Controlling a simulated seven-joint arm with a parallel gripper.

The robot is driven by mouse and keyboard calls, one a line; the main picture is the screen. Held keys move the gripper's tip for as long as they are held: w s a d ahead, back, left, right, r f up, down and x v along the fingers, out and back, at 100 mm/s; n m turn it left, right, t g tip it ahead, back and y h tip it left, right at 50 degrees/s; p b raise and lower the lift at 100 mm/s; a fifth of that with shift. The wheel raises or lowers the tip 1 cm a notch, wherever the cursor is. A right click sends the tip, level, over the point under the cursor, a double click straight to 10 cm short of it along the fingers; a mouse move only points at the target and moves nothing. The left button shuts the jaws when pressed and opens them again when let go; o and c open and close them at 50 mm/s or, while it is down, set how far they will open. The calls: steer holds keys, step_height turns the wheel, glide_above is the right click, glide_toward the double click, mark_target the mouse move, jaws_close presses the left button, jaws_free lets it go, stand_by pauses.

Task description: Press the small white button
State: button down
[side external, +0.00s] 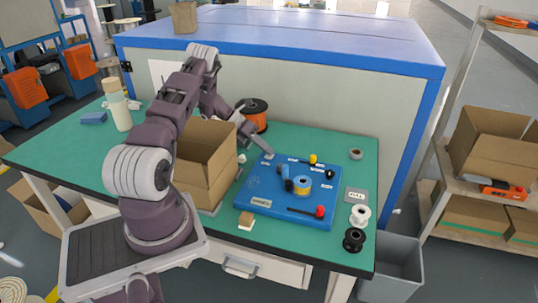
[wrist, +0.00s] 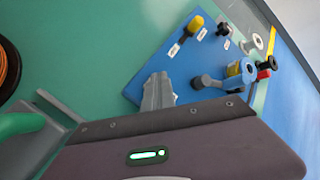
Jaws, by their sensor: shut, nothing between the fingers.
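A blue board (side external: 255,186) lies on the green table and bears a yellow knob, a black knob, a red-tipped lever and a small spool. It also shows in the wrist view (wrist: 147,68). I cannot single out the small white button with certainty; several small white labels show on the board. My gripper (side external: 270,156) is shut and empty, near the board's far left corner. In the wrist view my closed fingers (wrist: 158,80) point over the board's near edge. Whether they touch it I cannot tell.
An open cardboard box (side external: 206,172) stands left of the board. An orange spool (side external: 254,113) stands behind it. A grey socket plate (side external: 356,195), a white spool (side external: 360,215) and a black spool (side external: 354,240) lie to the right. A small tan block (side external: 246,219) lies in front.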

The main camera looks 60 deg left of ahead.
mark_target(266, 155)
steer(key=shift+r, duration=0.9)
step_height(266, 155, up, 5)
stand_by(0.4)
stand_by(0.5)
